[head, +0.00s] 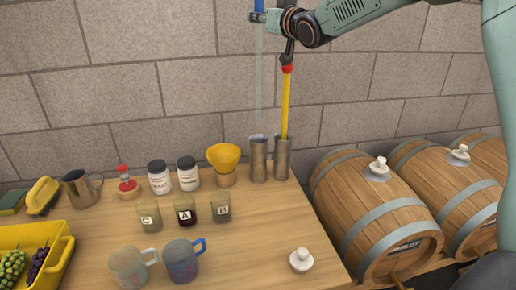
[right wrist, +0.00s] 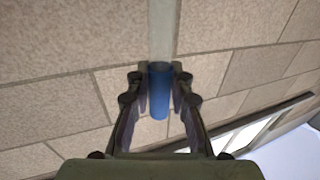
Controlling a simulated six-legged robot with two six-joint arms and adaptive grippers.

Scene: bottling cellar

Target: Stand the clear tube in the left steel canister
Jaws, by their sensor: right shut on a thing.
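The clear tube (head: 258,80) hangs upright, long and see-through, with a blue section (head: 259,5) at its top. My right gripper (head: 258,17) is shut on it near the blue section, high in front of the wall. The right wrist view shows the blue section (right wrist: 159,92) between the fingers. The tube's lower end meets the mouth of the left steel canister (head: 258,162); I cannot tell whether it is inside the rim. The right steel canister (head: 282,160) stands close beside it and holds a yellow rod (head: 285,105) with a red top. My left gripper is not in view.
A yellow funnel (head: 223,156) stands just left of the canisters. Labelled jars (head: 188,175), lettered glasses (head: 186,212) and mugs (head: 182,262) stand on the wooden table. A white stopper (head: 301,260) is at the front right. Barrels (head: 375,210) stand to the right.

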